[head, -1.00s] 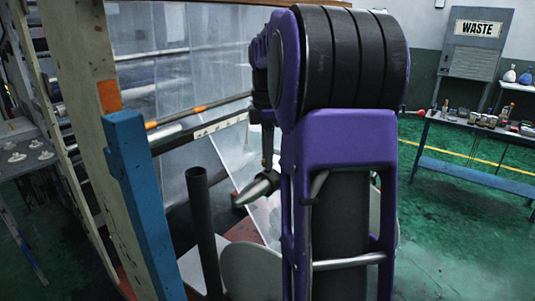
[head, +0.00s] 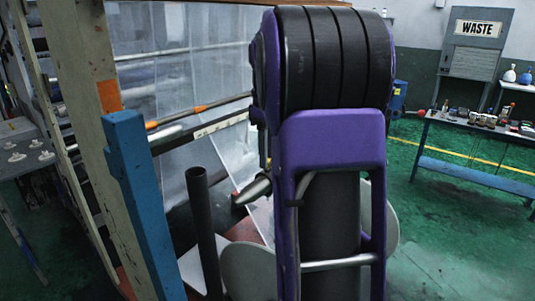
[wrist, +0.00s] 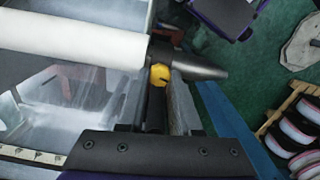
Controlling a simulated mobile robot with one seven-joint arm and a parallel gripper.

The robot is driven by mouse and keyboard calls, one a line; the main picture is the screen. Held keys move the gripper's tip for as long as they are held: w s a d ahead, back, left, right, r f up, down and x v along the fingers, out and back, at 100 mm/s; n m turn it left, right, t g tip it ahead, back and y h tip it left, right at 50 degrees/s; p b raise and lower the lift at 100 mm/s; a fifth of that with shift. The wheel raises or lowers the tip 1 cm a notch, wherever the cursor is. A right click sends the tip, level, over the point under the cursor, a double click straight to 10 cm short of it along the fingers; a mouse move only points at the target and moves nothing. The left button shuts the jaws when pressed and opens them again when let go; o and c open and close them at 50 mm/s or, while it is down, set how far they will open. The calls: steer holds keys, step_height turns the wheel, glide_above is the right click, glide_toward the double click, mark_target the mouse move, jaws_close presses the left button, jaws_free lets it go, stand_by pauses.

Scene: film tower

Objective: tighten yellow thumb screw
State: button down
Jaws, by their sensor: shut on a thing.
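The yellow thumb screw (wrist: 159,75) shows in the wrist view, just right of the near end of a white roll (wrist: 75,40). My gripper (wrist: 163,84) is shut on it, with its dark and grey fingers reaching up from the lower edge. The fingers hide part of the screw. A tapered metal cone (wrist: 203,70) points right beside the screw. In the head view a metal cone (head: 256,189) shows left of my purple arm. The arm hides my gripper and the screw there.
A blue post (head: 143,205) and a dark upright tube (head: 203,225) stand left of my arm in the head view. A blue workbench (head: 480,175) with small items stands at the right. In the wrist view, several round reels (wrist: 300,130) lie at the right.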

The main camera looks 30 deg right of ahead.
steer(key=m, duration=0.4)
steer(key=shift+m, duration=0.3)
steer(key=m, duration=0.4)
steer(key=shift+m, duration=0.3)
steer(key=m, duration=0.4)
steer(key=shift+m, duration=2.3)
steer(key=c, duration=0.6)
jaws_free()
